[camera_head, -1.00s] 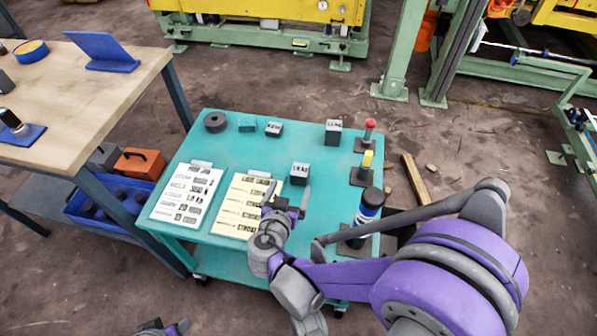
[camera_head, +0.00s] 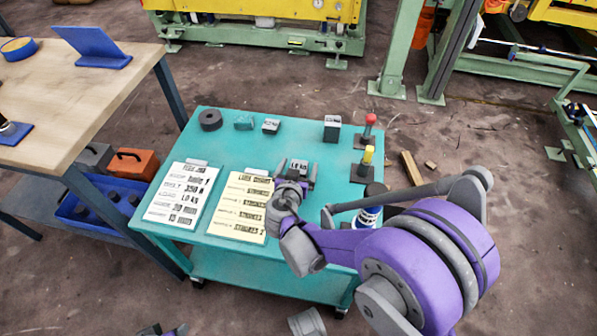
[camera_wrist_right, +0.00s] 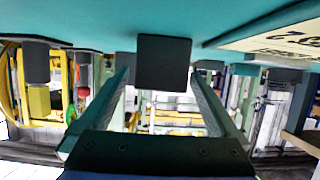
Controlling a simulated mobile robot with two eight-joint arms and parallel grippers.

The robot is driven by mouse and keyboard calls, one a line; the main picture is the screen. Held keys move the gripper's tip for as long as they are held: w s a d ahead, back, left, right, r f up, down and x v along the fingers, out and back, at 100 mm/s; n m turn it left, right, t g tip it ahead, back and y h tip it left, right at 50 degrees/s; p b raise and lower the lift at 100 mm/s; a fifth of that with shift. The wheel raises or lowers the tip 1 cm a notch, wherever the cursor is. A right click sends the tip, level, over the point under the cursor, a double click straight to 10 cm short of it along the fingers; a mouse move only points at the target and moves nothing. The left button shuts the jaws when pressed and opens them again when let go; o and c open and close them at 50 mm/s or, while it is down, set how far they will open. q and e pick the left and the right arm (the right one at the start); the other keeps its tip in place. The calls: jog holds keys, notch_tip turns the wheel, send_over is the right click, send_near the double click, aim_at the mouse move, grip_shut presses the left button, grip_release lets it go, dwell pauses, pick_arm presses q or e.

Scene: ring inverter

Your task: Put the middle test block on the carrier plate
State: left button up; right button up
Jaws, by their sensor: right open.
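The dark grey test block with a white top label reading about 1.0 kg (camera_head: 299,165) stands on the teal cart (camera_head: 235,148). I take it as the middle one. My right gripper (camera_head: 297,180) is open at this block, with a finger towards each side. In the right wrist view, which is upside down, the block (camera_wrist_right: 163,62) shows between the fingertips of my right gripper (camera_wrist_right: 160,80); contact is not clear. A smaller block (camera_head: 271,126) and a taller block (camera_head: 332,129) stand farther back. My left gripper (camera_head: 163,331) barely shows at the bottom edge. I cannot single out the carrier plate.
Two printed sheets (camera_head: 183,195) (camera_head: 242,206) lie on the cart. A dark round piece (camera_head: 210,119) and a small teal piece (camera_head: 244,121) sit at the back left. Red-topped (camera_head: 370,120) and yellow-topped (camera_head: 367,155) posts and a bottle (camera_head: 368,215) line the right edge.

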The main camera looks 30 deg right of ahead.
grip_shut()
dwell(0.4)
jog(key=shift+r, duration=0.1)
